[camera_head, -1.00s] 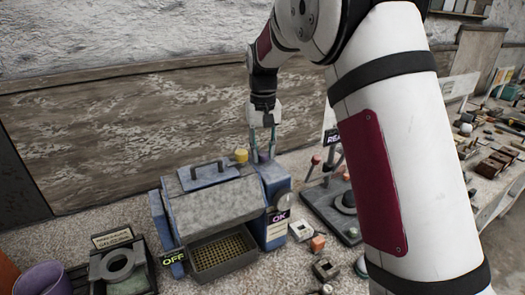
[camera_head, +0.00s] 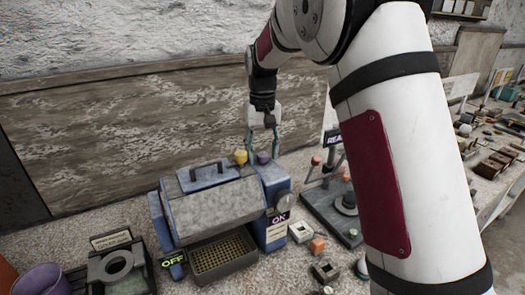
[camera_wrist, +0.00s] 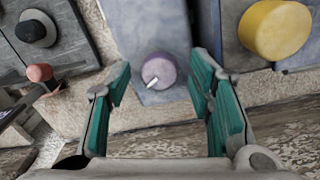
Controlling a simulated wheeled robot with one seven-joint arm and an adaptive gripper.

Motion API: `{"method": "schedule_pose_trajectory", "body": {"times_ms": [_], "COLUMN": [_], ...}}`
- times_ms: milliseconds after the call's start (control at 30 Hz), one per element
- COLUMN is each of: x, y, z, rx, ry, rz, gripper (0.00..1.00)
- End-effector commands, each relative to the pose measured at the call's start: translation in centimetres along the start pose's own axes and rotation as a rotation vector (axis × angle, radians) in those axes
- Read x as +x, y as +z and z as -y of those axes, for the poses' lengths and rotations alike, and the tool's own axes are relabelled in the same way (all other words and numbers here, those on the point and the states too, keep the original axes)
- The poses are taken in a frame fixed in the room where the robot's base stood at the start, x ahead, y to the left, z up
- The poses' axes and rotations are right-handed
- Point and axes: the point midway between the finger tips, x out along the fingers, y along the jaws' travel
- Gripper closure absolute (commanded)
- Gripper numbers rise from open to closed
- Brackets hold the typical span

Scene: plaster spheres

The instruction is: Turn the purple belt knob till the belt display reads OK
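The purple belt knob (camera_head: 263,158) stands on top of the blue end housing of the machine (camera_head: 225,199). In the wrist view, the knob (camera_wrist: 160,71) has a white pointer mark towards its lower left. My gripper (camera_head: 262,147) is just above and behind the knob. In the wrist view its teal-padded fingers (camera_wrist: 159,96) are spread wide with nothing between them, apart from the knob. A display (camera_head: 280,217) on the machine's front reads OK in pink. A second display (camera_head: 173,260) at the lower left reads OFF in green.
A yellow knob (camera_head: 240,157) stands close to the left of the purple one. A dark stand with a sign and levers (camera_head: 335,200) is to the right. A wooden-panelled wall (camera_head: 110,130) is behind.

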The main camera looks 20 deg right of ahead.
Motion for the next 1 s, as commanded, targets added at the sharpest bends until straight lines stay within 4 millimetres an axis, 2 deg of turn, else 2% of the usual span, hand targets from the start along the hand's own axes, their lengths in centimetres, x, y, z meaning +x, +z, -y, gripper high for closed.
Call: {"method": "schedule_pose_trajectory", "body": {"times_ms": [133,233,700,833,1000], "x": [-0.2,-1.2,-9.9,-11.3,-12.0], "y": [0.0,-0.1,-0.1,-0.1,0.0], "z": [0.0,0.0,0.0,0.0,0.0], "rx": [0.0,0.0,0.0,0.0,0.0], "ry": [0.0,0.0,0.0,0.0,0.0], "rz": [-0.001,-0.002,-0.003,-0.002,0.0], "gripper": [0.52,0.52,0.52,0.52,0.52]}}
